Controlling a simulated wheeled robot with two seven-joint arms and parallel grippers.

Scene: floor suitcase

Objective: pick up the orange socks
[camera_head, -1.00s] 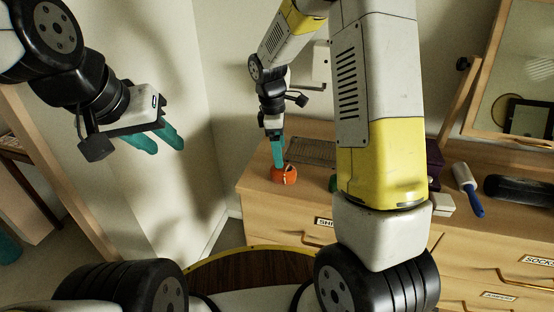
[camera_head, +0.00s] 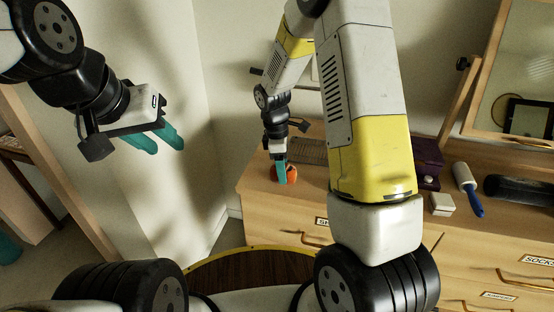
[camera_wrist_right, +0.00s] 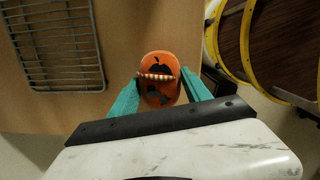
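The orange socks (camera_head: 293,173) are a rolled bundle with black shapes on it, on the left part of the wooden dresser top. They also show in the right wrist view (camera_wrist_right: 159,66), at the upper middle between the teal fingers. My right gripper (camera_head: 281,180) is low at the socks and partly covers them in the head view. In the wrist view its fingers (camera_wrist_right: 163,85) are spread on both sides of the bundle; I cannot tell whether they touch it. My left gripper (camera_head: 166,148) is open and empty, raised at the left, far from the socks.
A wire rack (camera_wrist_right: 55,45) lies on the dresser top (camera_head: 262,185) beside the socks. Further right are a purple box (camera_head: 428,160), a small white box (camera_head: 442,204), a lint roller (camera_head: 467,187) and a dark cylinder (camera_head: 520,190). The dresser's edge is close to the socks.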

